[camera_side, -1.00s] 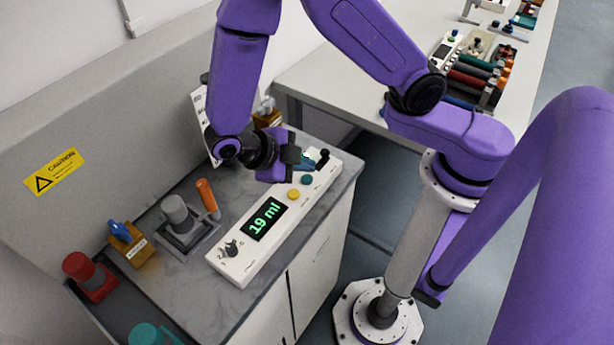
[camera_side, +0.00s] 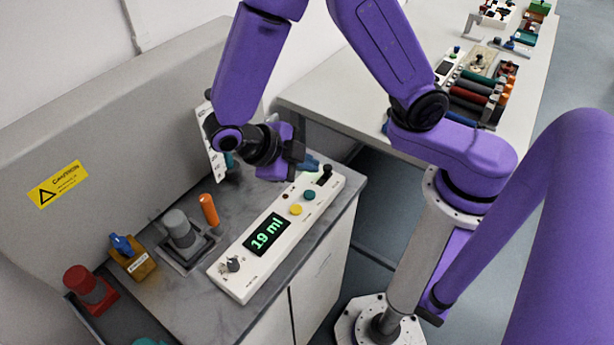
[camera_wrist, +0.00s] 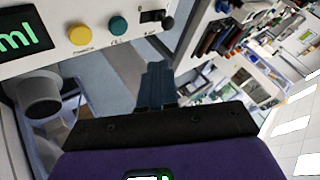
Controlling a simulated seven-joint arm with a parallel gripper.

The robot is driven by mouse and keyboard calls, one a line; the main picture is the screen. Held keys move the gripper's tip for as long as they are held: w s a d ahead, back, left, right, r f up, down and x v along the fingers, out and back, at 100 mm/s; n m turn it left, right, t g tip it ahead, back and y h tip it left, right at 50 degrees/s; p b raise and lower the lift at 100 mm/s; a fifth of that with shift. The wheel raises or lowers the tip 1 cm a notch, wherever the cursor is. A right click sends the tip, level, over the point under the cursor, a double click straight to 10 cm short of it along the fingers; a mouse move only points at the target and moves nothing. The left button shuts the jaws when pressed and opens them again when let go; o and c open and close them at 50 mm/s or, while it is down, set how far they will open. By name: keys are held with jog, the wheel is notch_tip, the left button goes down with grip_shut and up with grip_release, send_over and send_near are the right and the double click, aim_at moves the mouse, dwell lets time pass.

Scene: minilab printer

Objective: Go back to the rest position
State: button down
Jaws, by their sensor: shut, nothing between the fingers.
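My gripper (camera_side: 304,162) is above the back end of the white control panel (camera_side: 268,240) in the side view, apart from it. In the wrist view its dark blue fingers (camera_wrist: 156,88) are together with nothing between them. The panel's display reads 19 ml, and it has a black knob (camera_side: 233,264), a yellow button (camera_side: 295,210), a teal button (camera_side: 309,195) and a black switch (camera_side: 325,174). In the wrist view the yellow button (camera_wrist: 79,35) and teal button (camera_wrist: 118,26) lie to the left of the fingers.
A grey cylinder on a square base (camera_side: 181,230), an orange handle (camera_side: 209,210), a yellow block with a blue top (camera_side: 132,258) and a red knob (camera_side: 90,288) stand on the grey counter. A white upright panel (camera_side: 213,145) is behind my gripper. A second bench (camera_side: 350,95) holds several items.

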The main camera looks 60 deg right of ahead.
jog(key=s+d+r+m+t+y, duration=0.2)
jog(key=s+d+r+m+y, duration=0.1)
jog(key=m, duration=1)
jog(key=s+d+r+m+t+y, duration=0.1)
jog(key=s+d+r+m+y, duration=0.3)
jog(key=s+m, duration=0.4)
jog(key=shift+s+r+m+t+y, duration=0.3)
jog(key=shift+r+m+y, duration=0.6)
jog(key=shift+m, duration=2.1)
jog(key=shift+w+r, duration=0.1)
jog(key=shift+w, duration=0.05)
